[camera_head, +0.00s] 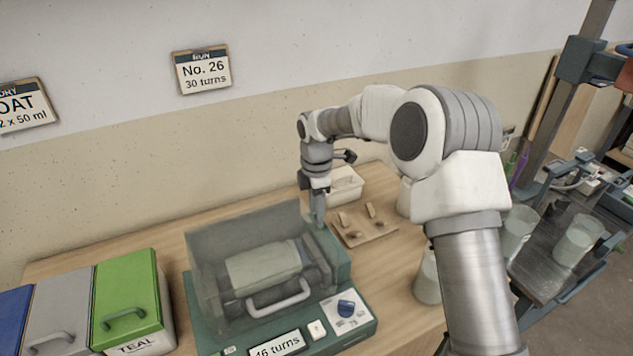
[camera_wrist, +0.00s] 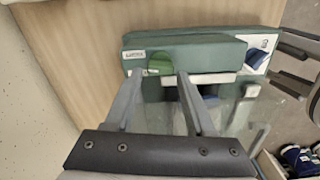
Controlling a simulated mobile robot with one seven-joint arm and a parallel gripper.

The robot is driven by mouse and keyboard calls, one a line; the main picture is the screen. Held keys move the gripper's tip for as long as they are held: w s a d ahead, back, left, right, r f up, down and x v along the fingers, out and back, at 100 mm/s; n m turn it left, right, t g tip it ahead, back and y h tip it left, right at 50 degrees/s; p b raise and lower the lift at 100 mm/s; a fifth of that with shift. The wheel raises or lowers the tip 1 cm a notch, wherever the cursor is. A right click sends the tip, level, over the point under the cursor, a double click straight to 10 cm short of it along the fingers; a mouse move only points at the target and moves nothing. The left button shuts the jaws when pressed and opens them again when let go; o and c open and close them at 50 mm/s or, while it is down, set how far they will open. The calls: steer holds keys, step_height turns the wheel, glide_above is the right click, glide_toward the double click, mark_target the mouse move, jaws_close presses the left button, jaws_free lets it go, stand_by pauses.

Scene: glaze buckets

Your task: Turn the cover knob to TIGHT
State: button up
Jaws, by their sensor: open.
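The machine (camera_head: 360,331) is dark green with a clear cover (camera_head: 225,235) over a pale cylinder. A round green knob (camera_wrist: 160,61) shows in the wrist view beside a small label too small to read. I take it for the cover knob; its setting cannot be made out. My gripper (camera_wrist: 160,76) is open, with its two fingertips on either side of the knob's near edge; I cannot tell whether they touch it. In the head view my gripper (camera_head: 318,218) points down at the back right of the machine, and the knob is hidden there.
A blue dial (camera_head: 346,308) and a "46 turns" display (camera_head: 278,344) are on the machine's front. A wooden board (camera_head: 365,236) with small pieces and a white tub (camera_head: 347,186) stand close right of my gripper. Lidded bins (camera_head: 130,300) stand left.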

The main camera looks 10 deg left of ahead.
step_height(320, 180, up, 16)
steer(key=p, duration=0.1)
steer(key=shift+r, duration=0.15)
